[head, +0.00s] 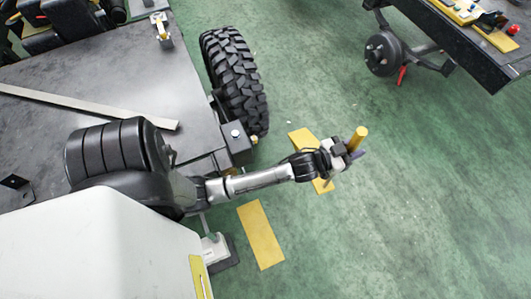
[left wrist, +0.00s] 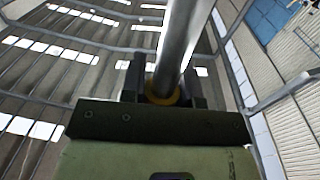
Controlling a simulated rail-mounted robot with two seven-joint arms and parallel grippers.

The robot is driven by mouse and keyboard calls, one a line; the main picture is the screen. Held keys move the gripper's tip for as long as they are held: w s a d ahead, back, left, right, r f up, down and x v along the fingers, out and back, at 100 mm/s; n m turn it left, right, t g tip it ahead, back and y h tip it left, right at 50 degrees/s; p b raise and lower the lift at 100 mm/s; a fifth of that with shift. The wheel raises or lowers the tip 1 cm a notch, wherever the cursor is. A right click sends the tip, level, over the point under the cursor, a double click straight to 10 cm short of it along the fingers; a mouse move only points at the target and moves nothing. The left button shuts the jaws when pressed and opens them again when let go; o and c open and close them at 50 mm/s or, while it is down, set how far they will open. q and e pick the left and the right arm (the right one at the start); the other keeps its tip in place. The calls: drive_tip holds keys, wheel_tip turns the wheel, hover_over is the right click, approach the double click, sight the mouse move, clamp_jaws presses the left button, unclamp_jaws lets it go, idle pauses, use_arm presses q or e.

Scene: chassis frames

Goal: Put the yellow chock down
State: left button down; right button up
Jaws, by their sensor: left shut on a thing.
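My left gripper (head: 346,152) is at the end of my outstretched arm, over the green floor right of the big tyre. It is shut on a rod-like thing with a yellow cylindrical end (head: 358,138), held clear of the floor. In the left wrist view a grey metal rod (left wrist: 182,45) with a yellow ring (left wrist: 165,97) stands between the dark fingers (left wrist: 163,85). I cannot tell whether this is the yellow chock; no wedge shape shows. My right gripper is not in view.
A large knobby tyre (head: 235,75) stands beside the dark chassis deck (head: 120,55). Flat yellow strips (head: 261,234) lie on the green floor (head: 400,220). A dark table (head: 470,40) with a wheel (head: 383,53) is at upper right. The lower right floor is clear.

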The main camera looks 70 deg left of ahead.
use_arm(q)
drive_tip(key=s+a+f+b, duration=0.2)
drive_tip(key=s+f+b, duration=0.3)
drive_tip(key=f, duration=0.7)
drive_tip(key=s+a+f+n+y+b, duration=0.1)
drive_tip(key=s+f+b, duration=0.35)
drive_tip(key=f, duration=0.85)
drive_tip(key=s+a+f+b, duration=0.2)
drive_tip(key=s+f+b, duration=0.3)
drive_tip(key=f, duration=0.7)
drive_tip(key=a+f+b, duration=1.1)
drive_tip(key=shift+w+a, duration=0.2)
drive_tip(key=shift+a, duration=0.05)
